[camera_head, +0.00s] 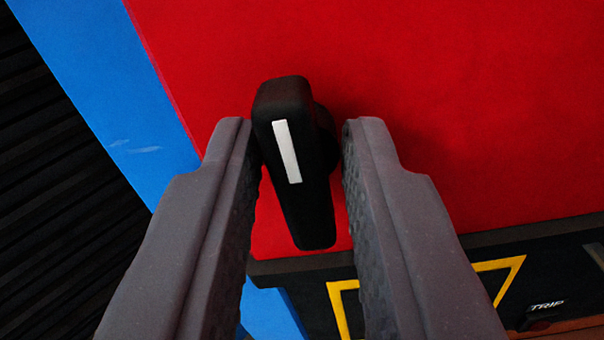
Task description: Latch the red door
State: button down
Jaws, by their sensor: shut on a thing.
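The red door (470,110) fills the upper right of the view. A black latch handle (305,200) with a white stripe sticks out from it near its left edge. The handle looks nearly upright in the picture, its lower end leaning slightly right. My gripper (300,128) is shut on the handle, with one finger on each side. The left finger touches the handle's upper left side. The right finger is at its right side, by the round hub, and the exact contact there is hard to see. The latch's inner parts are hidden.
A blue frame (110,75) runs along the door's left edge. Dark ribbed ground or wall (50,200) lies left of it.

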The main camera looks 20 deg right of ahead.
jog(key=shift+n+b, duration=1.1)
jog(key=shift+n, duration=0.1)
jog(key=c, duration=1.4)
grip_release()
jog(key=shift+c, duration=0.2)
jog(key=shift+s, duration=0.1)
jog(key=b+v, duration=0.2)
jog(key=v, duration=1.1)
jog(key=shift+s, duration=0.25)
jog(key=shift+a+f, duration=0.1)
jog(key=shift+a, duration=0.05)
